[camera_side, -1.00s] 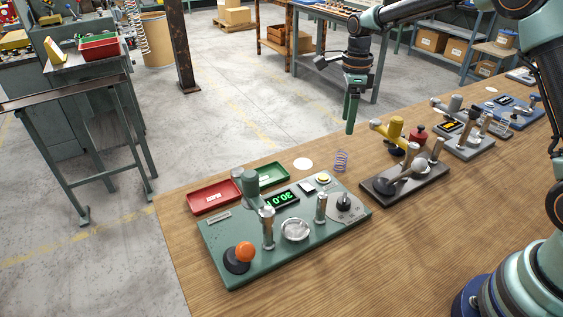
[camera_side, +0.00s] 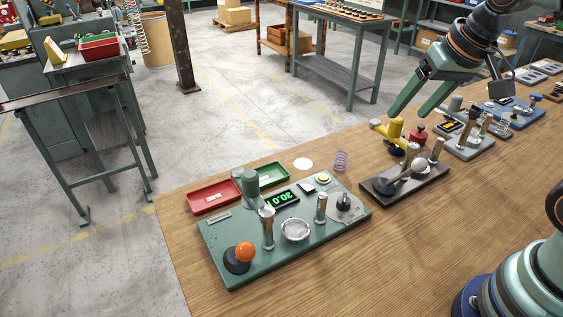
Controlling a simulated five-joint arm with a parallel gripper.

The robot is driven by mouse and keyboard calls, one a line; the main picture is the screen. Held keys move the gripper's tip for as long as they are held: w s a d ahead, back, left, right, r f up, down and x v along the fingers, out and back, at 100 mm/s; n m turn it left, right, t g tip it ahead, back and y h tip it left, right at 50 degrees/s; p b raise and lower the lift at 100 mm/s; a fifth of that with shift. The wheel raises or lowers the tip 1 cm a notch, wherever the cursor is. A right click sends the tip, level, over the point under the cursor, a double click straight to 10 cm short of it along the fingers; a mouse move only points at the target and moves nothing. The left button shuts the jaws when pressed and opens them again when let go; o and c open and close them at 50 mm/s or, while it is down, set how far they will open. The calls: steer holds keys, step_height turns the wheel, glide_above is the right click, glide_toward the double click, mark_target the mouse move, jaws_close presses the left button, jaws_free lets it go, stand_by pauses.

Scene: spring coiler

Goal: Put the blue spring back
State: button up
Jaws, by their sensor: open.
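The blue spring (camera_side: 341,161), a small violet-blue coil, stands upright on the wooden table, behind the right end of the green coiler machine. My gripper (camera_side: 408,112) is open, its two green fingers apart and pointing down to the left. It is above and to the right of the spring, over the yellow-armed device (camera_side: 393,130), with nothing between the fingers. I cannot tell whether the fingers touch that device.
The green coiler machine (camera_side: 225,262) has an orange knob and a lit display. A red tray (camera_side: 212,196) and a green tray (camera_side: 270,175) lie behind it. A white disc (camera_side: 303,164) lies left of the spring. More devices line the table to the right.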

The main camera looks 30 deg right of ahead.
steer(key=s+n, duration=0.1)
steer(key=s+f+n, duration=0.1)
steer(key=n, duration=0.1)
steer(key=shift+s+a+t, duration=0.15)
steer(key=shift+s+t, duration=0.2)
steer(key=shift+t, duration=0.05)
stand_by(1.0)
